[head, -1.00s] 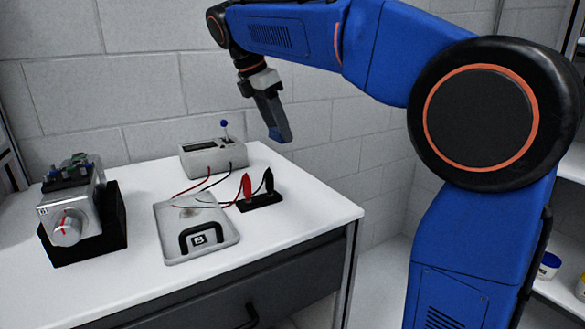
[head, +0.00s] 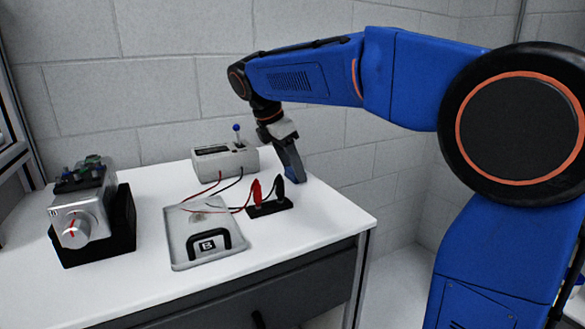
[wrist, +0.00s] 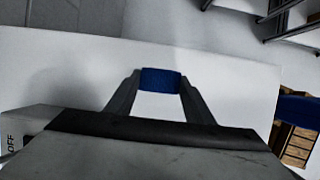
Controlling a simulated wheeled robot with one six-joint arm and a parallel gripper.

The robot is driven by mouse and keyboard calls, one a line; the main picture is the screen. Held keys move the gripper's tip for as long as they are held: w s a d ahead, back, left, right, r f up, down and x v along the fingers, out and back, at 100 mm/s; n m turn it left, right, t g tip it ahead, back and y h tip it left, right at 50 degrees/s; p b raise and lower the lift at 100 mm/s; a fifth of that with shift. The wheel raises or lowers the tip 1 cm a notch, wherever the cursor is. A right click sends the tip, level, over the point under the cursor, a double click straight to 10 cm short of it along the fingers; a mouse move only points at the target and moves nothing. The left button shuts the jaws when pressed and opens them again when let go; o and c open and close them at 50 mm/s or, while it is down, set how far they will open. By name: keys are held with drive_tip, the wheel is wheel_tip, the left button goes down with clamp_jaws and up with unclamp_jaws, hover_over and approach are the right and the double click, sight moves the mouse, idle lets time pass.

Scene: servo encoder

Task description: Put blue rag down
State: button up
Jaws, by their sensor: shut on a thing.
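The blue rag (wrist: 161,81) is between the two fingertips of my gripper (wrist: 160,84) in the wrist view, with the white tabletop (wrist: 90,75) behind it. My gripper is shut on the rag. In the head view my gripper (head: 292,172) points down at the back right of the white table (head: 320,215), close to the surface. The rag shows there as a small blue patch (head: 297,178) at the fingertips. I cannot tell for sure whether the rag touches the table.
A grey box with a blue-tipped lever (head: 225,162) stands just left of my gripper. Red and black clips (head: 270,205) on a black base are in front. A grey plate marked B (head: 180,250) and a servo unit in a black stand (head: 95,225) lie further left.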

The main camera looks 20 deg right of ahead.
drive_tip(key=shift+f, duration=0.15)
drive_tip(key=o, duration=0.9)
drive_tip(key=v, duration=1.2)
drive_tip(key=shift+d, duration=0.1)
drive_tip(key=shift+s, duration=0.1)
